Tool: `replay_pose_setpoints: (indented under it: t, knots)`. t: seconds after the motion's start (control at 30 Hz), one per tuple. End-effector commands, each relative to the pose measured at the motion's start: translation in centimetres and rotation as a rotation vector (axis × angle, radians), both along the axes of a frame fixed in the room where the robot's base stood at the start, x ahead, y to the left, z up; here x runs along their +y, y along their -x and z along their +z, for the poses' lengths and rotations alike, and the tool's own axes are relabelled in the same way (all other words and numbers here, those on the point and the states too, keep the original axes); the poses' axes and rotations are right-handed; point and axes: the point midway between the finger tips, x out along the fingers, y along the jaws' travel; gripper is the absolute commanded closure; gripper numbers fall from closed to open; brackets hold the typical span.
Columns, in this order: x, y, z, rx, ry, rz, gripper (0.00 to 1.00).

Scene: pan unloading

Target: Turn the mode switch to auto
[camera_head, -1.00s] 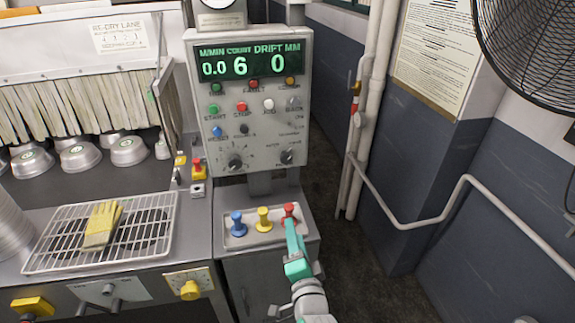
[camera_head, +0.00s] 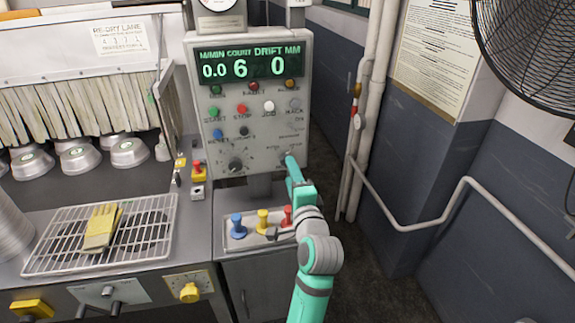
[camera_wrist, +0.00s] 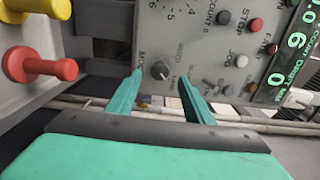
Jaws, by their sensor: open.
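My gripper (camera_wrist: 160,78) is open, with one teal finger on each side of the knob's outline and nothing held. In the head view my gripper (camera_head: 291,162) is at the panel's lower right and mostly covers the switch. Contact with the knob cannot be told.
A larger dial (camera_head: 236,165) sits left on the panel, below several coloured buttons. Blue (camera_head: 237,226), yellow (camera_head: 263,221) and red (camera_head: 287,214) levers stand on the ledge below. A wire rack (camera_head: 150,232) with a yellow item (camera_head: 101,228) is left; pipes (camera_head: 362,130) run at right.

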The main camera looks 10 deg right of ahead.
Motion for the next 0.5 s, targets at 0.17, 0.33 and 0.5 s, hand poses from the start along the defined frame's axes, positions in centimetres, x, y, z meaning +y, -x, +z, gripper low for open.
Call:
replay_pose_setpoints:
  t: [0.17, 0.33, 0.5]
  knots:
    - [0.1, -2.9, 0.0, 0.000, -0.002, 0.002, 0.53]
    - [0.0, -4.5, 0.0, 0.000, 0.000, 0.001, 0.53]
    - [0.0, -5.1, 0.0, 0.000, 0.000, 0.000, 0.53]
